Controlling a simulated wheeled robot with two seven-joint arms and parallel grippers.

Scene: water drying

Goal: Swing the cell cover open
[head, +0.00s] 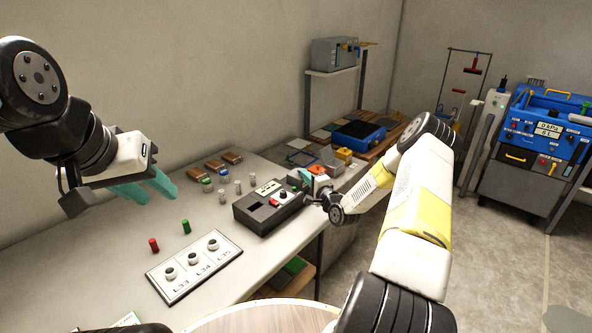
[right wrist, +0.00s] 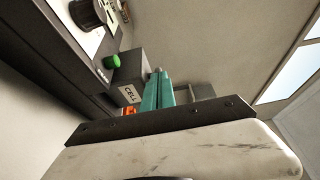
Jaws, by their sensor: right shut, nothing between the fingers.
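A dark tester box (head: 268,210) stands on the bench, with a small light display, a red button and a knob on top. In the right wrist view a dark box face with a "CELL" label (right wrist: 130,94) shows just beyond my right fingers. I cannot make out the cover's hinge or edge. My right gripper (head: 300,177) is shut and empty at the right end of the tester; its teal fingers lie together in the right wrist view (right wrist: 158,88). I cannot tell if they touch the box. My left gripper (head: 160,198) is open and empty above the bench at left.
A white panel (head: 195,266) with round sockets lies in front on the bench (head: 110,262). Red (head: 153,245) and green (head: 186,227) cylinders stand behind it.

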